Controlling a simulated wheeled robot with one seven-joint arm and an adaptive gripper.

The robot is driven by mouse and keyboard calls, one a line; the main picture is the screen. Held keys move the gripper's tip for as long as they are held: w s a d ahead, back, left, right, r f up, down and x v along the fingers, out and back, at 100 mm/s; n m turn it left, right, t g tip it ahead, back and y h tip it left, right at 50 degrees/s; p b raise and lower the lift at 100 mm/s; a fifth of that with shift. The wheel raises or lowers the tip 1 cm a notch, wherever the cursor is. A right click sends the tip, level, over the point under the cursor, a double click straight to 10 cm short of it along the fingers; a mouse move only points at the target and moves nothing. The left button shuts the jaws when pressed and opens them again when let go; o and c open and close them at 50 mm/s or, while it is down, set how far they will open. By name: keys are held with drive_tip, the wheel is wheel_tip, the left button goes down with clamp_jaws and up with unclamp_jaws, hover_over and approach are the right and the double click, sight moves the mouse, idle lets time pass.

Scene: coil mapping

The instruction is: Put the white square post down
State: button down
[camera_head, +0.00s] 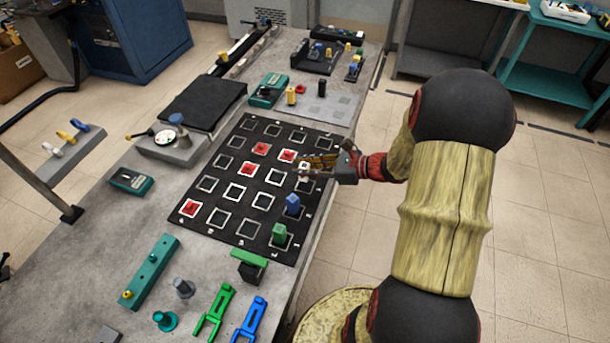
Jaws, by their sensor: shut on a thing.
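The black board (212,204) lies on the grey workbench and carries rows of white square outlines. My gripper (308,167) reaches in from the right, low over the right edge of the board. It is shut on the white square post (304,165), of which only a small light patch shows by the fingertips. I cannot tell whether the post touches the board. Red pieces (261,149) stand in several squares, two of them just left of my gripper. A blue post (293,204) and a green post (279,234) stand on the board's near right side.
Green (216,312) and blue (250,321) forked tools and a teal bar (149,271) lie at the near end. Several squares are empty.

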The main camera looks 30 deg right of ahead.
drive_tip(key=shift+f+b, duration=0.55)
drive_tip(key=shift+f, duration=0.85)
drive_tip(key=c, duration=1.6)
unclamp_jaws()
drive_tip(key=shift+f, duration=0.15)
drive_tip(key=shift+c, duration=0.2)
